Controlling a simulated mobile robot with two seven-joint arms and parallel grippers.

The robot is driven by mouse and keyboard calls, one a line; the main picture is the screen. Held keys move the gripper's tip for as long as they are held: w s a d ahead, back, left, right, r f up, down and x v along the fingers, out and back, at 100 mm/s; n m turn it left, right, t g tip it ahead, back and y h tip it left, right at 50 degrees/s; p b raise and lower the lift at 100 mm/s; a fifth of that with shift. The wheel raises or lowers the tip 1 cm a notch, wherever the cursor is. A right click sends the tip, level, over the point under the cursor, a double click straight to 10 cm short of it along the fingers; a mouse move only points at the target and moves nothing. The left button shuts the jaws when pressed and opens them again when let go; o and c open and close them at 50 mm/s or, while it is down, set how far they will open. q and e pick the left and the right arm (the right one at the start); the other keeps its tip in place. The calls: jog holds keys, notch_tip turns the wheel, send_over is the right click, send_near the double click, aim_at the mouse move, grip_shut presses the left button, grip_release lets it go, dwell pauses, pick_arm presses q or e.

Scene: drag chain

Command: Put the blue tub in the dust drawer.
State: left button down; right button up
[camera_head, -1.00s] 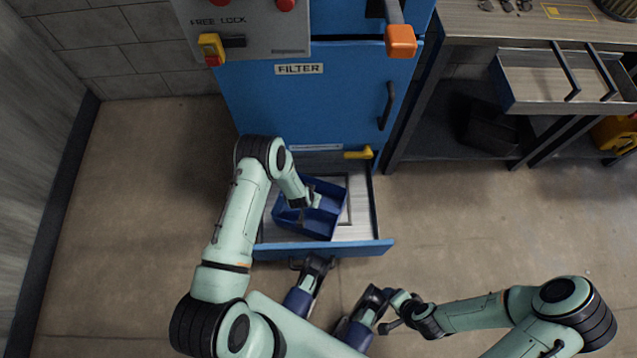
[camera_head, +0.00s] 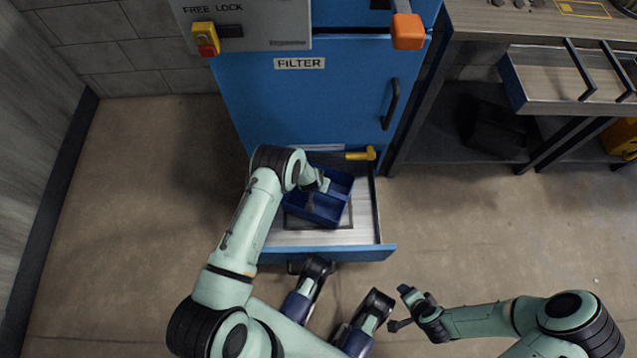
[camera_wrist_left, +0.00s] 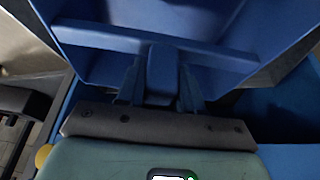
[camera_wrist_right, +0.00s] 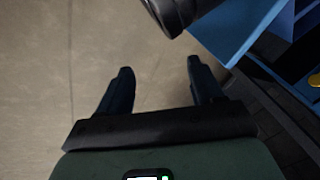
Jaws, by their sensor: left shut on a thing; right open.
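The blue tub (camera_head: 325,208) is a divided open box, seen over the pulled-out dust drawer (camera_head: 330,253) under the blue filter cabinet. Its outline lies within the drawer's; I cannot tell whether its bottom touches the drawer floor. My left gripper (camera_head: 318,183) is shut on the tub's middle divider. In the left wrist view the fingers (camera_wrist_left: 162,85) close on the divider, with the tub (camera_wrist_left: 220,60) filling the upper part. My right gripper (camera_head: 402,307) is open and empty over the floor in front of the drawer; its spread fingers (camera_wrist_right: 157,85) also show in the right wrist view.
The blue filter cabinet (camera_head: 300,105) stands behind the drawer, with a yellow handle (camera_head: 361,155) just above the drawer's back right. A workbench with an open drawer (camera_head: 560,85) is at the right. The floor (camera_head: 460,230) at the right is clear.

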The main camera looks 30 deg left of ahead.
jog(key=shift+s+f, duration=0.1)
pick_arm(q)
jog(key=shift+f+b, duration=0.35)
jog(key=shift+f, duration=0.05)
pick_arm(e)
jog(key=shift+s+d+f+g, duration=0.1)
jog(key=shift+s+f+g, duration=0.2)
jog(key=shift+s+f, duration=0.3)
pick_arm(q)
jog(key=c, duration=0.7)
grip_release()
pick_arm(e)
jog(key=shift+r, duration=0.1)
